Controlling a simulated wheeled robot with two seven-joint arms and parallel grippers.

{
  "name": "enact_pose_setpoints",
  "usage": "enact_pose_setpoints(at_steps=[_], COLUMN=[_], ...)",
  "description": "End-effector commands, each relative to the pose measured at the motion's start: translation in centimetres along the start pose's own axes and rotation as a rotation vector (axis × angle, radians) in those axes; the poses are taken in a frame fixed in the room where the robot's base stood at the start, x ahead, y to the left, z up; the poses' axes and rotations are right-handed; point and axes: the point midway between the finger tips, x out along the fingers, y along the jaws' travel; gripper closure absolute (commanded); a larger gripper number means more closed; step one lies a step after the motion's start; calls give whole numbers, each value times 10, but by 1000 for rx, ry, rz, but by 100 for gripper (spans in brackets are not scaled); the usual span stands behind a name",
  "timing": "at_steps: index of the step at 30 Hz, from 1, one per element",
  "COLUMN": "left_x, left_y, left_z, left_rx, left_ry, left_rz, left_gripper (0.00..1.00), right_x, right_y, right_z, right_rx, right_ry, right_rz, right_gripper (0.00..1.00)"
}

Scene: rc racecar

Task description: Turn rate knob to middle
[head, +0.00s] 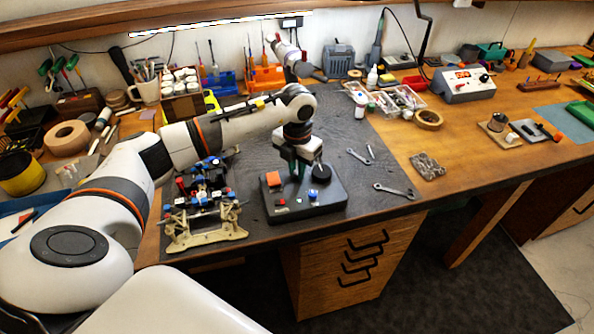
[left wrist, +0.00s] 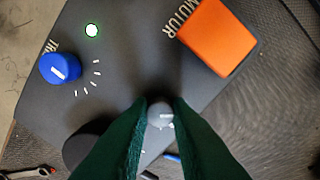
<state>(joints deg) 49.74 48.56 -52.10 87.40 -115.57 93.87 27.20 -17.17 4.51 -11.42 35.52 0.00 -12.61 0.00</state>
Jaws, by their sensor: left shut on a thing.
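A dark control box (head: 290,213) sits at the front edge of the bench mat. My left gripper (head: 296,172) reaches down over it from behind. In the left wrist view its green fingers (left wrist: 160,118) are shut on a small grey knob (left wrist: 159,108) with a white mark. The knob's label and much of its dial are hidden by the fingers. A blue knob (left wrist: 60,67) with a white pointer stands beside a partly seen label starting "TR", with white tick marks around one side. A large orange button (left wrist: 217,37) is near the "MOTOR" label. My right gripper is not seen.
A car chassis on a stand (head: 205,235) is close at left. Wrenches (head: 394,191) lie on the mat at right, with bare mat between.

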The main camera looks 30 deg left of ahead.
Motion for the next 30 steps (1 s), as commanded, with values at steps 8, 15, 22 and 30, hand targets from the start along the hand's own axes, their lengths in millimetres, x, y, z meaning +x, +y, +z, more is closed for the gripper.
enact_pose_setpoints(at_steps=[8,15,22,30], left_x=[3,2,1,0], left_y=[-1,0,0,0], left_z=[-1,-1,-1,-1], left_rx=[245,445,583,666], left_ry=[5,4,4,3], left_rz=[-1,-1,-1,0], left_gripper=[100,100,100,100], right_x=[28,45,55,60], right_y=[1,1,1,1], right_z=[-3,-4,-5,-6], right_rx=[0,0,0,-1], right_ry=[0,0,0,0], right_rz=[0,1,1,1], right_gripper=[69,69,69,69])
